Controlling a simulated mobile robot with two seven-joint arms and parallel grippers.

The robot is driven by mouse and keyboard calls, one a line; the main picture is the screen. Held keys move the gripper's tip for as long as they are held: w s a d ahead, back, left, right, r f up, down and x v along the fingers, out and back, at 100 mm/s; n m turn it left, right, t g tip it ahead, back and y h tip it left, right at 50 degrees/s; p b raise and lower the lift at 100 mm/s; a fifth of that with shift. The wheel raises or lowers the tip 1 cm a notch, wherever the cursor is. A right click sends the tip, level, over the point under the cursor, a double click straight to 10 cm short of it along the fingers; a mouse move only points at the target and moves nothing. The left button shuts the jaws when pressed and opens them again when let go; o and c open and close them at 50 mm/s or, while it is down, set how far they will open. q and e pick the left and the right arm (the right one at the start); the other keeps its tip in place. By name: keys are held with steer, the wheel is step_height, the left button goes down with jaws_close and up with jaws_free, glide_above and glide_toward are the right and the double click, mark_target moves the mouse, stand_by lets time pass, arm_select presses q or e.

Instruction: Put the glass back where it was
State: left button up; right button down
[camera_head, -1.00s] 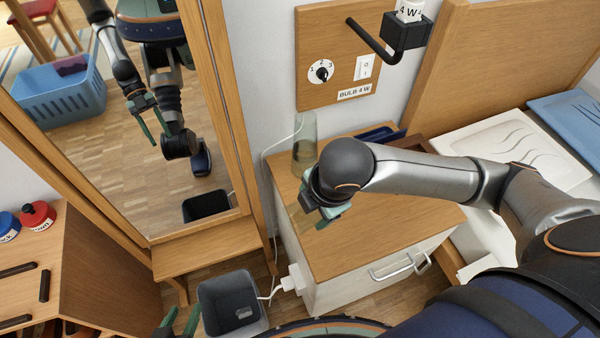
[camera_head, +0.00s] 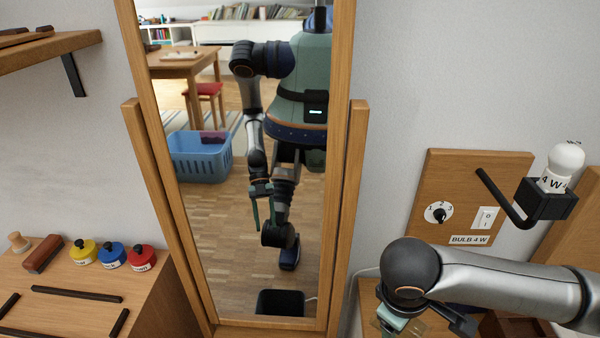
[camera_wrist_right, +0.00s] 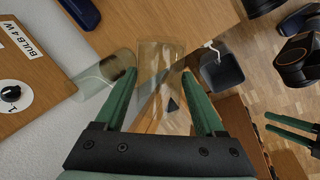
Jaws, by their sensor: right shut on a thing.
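My right gripper (camera_wrist_right: 159,76) has its green fingers closed on the sides of a clear, amber-tinted glass (camera_wrist_right: 160,56). In the head view the right gripper (camera_head: 400,322) is at the bottom edge, and the glass is mostly cut off or hidden there. A second clear vessel (camera_wrist_right: 104,88), with something brown in it, stands beside the left finger in the right wrist view. The wooden cabinet top (camera_wrist_right: 205,22) shows beyond the glass. I cannot tell whether the glass touches it. My left gripper (camera_wrist_right: 268,121) is at the right edge of the wrist view, fingers apart and empty.
A tall mirror (camera_head: 225,255) reflects me and the room. A switch board (camera_head: 465,170) with a bulb holder (camera_head: 548,200) is on the wall at right. A shelf unit (camera_head: 90,275) with coloured pots is at left. A dark bin (camera_wrist_right: 221,72) stands on the floor.

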step_height(320, 180, up, 6)
steer(key=w+d+m+g+h, duration=0.1)
steer(key=w+d+m+g, duration=0.15)
steer(key=m, duration=0.55)
arm_select(q)
step_height(320, 180, up, 14)
steer(key=s+a+p, duration=0.1)
steer(key=a+p, duration=0.1)
steer(key=p, duration=1.6)
steer(key=shift+a+n+y+p, duration=0.3)
steer(key=shift+y, duration=0.1)
arm_select(e)
step_height(320, 180, up, 16)
glide_above(419, 324)
steer(key=shift+r+m, duration=0.1)
steer(key=shift+m, duration=0.2)
